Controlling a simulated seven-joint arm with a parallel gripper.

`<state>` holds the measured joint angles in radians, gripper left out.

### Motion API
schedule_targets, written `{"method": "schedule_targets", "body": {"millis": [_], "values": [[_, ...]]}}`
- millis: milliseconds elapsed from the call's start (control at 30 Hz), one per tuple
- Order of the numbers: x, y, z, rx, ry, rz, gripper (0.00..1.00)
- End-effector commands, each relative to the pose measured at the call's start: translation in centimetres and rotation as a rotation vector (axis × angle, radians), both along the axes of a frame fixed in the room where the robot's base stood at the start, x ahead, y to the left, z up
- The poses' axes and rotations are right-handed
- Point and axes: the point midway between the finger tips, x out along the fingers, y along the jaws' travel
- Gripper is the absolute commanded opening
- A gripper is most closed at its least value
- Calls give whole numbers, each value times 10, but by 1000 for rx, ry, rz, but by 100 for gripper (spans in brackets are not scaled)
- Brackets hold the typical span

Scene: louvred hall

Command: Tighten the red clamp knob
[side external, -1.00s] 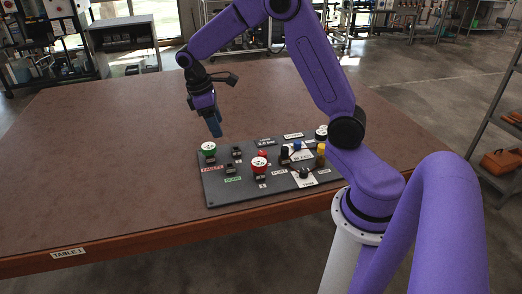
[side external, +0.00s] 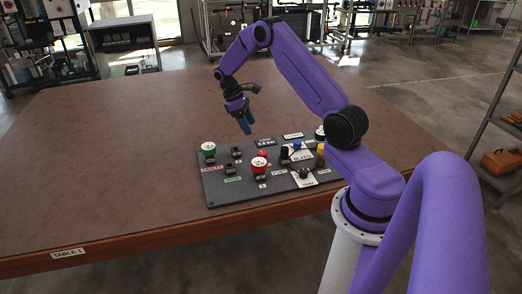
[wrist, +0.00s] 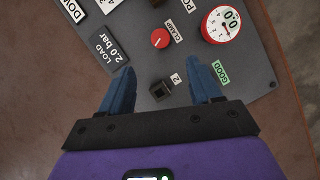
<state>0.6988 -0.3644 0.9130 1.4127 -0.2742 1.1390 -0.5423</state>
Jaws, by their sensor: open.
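The red knob (wrist: 160,38) is small and round with a white pointer line, and a white label sits beside it in the wrist view. In the side external view the red knob (side external: 262,154) is partly hidden behind the red-rimmed gauge (side external: 259,165). Both are on the dark grey panel (side external: 217,188). My gripper (side external: 246,130) is above the panel's far edge, apart from it, with blue fingers pointing down. In the wrist view my gripper (wrist: 164,78) is open and empty, and the red knob lies beyond its fingertips.
A black block (wrist: 160,90) labelled 2 shows between the fingers. A "LOAD 2.0 bar" plate (wrist: 107,50) is to the left, and the red-rimmed gauge (wrist: 221,24) is to the right. A green-rimmed gauge (side external: 208,148) stands at the panel's left. The brown table (side external: 110,150) is clear left of the panel.

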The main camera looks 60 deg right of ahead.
Motion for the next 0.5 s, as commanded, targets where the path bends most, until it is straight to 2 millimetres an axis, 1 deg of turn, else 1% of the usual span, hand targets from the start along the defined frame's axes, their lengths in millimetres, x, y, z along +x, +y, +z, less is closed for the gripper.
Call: {"method": "schedule_targets", "body": {"millis": [33,100,500], "values": [[-5,-1,-10,1,3,-1,63],[-10,-3,-22,0,4,-1,63],[-35,-12,-89,1,3,0,63]]}}
